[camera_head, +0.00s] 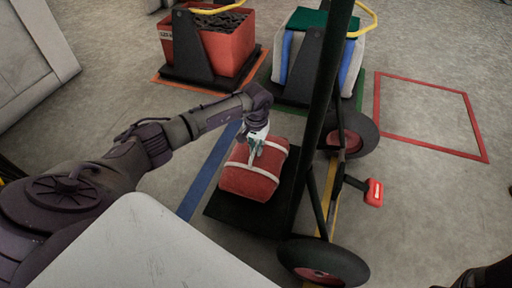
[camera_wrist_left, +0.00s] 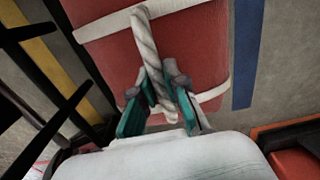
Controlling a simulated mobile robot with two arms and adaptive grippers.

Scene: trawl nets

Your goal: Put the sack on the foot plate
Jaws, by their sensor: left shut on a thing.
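The sack (camera_head: 250,182) is a red bundle with white straps and a twisted white rope handle. It sits over the black foot plate (camera_head: 226,216) of the hand truck; I cannot tell whether it rests fully on it. My left gripper (camera_head: 258,142) is above the sack, shut on the rope handle. In the left wrist view, the fingers (camera_wrist_left: 160,108) pinch the white rope handle (camera_wrist_left: 149,50), with the red sack (camera_wrist_left: 108,55) beyond. The plate's far part is hidden by the sack. My right gripper is not in view.
The hand truck has a black upright (camera_head: 318,110) and wheels (camera_head: 324,262). A red crate (camera_head: 222,52) and a white-blue crate (camera_head: 350,65) stand behind. A red-handled item (camera_head: 373,193) is at the truck's right. A red floor outline (camera_head: 428,81) encloses empty floor.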

